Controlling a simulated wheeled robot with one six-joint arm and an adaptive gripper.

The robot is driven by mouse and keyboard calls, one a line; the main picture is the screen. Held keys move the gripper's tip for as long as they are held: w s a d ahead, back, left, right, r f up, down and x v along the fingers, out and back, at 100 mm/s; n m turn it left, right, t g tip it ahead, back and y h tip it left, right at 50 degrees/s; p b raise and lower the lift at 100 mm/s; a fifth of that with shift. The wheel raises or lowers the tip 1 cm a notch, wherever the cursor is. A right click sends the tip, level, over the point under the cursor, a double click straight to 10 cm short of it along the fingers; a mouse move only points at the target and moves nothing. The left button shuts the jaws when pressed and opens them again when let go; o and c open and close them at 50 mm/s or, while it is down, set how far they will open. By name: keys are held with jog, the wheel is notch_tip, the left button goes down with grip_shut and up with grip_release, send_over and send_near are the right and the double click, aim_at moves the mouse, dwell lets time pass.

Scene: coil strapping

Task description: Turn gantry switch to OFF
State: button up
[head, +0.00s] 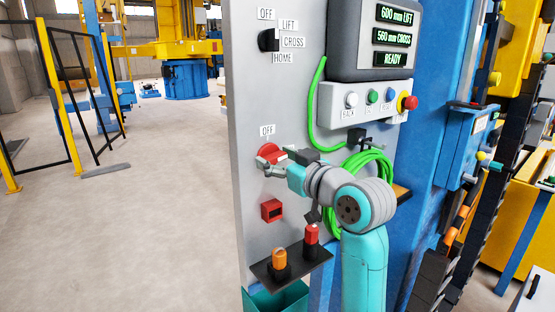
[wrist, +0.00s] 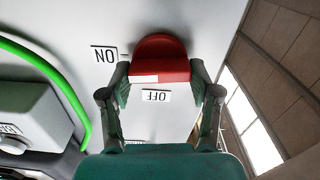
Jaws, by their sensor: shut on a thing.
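A red rotary switch knob (head: 268,150) sits on the grey panel (head: 247,110), with an OFF label (head: 267,131) above it. In the wrist view the red knob (wrist: 160,58) is between my two fingers, and its white mark faces the OFF label (wrist: 156,96); an ON label (wrist: 104,54) is to the left. My gripper (head: 269,168) is shut on the knob, one finger on each side. A black selector (head: 268,40) is higher on the panel, with OFF, LIFT, CROSS and HOME labels. Which one is the gantry switch is not labelled.
A grey button box (head: 335,110) and display (head: 345,60) reading READY are above right. Coiled green cable (head: 375,170) hangs beside my arm. A red square fixture (head: 271,210) and a dark shelf (head: 262,270) with orange and red items are below. Open floor lies left.

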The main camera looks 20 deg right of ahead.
jog(key=n, duration=0.8)
jog(key=shift+a+f, duration=0.1)
jog(key=n, duration=0.4)
jog(key=shift+f+n, duration=0.1)
jog(key=shift+n, duration=2.1)
jog(key=shift+f, duration=0.1)
jog(key=o, duration=1.1)
jog(key=shift+o, duration=0.2)
jog(key=shift+s, duration=0.1)
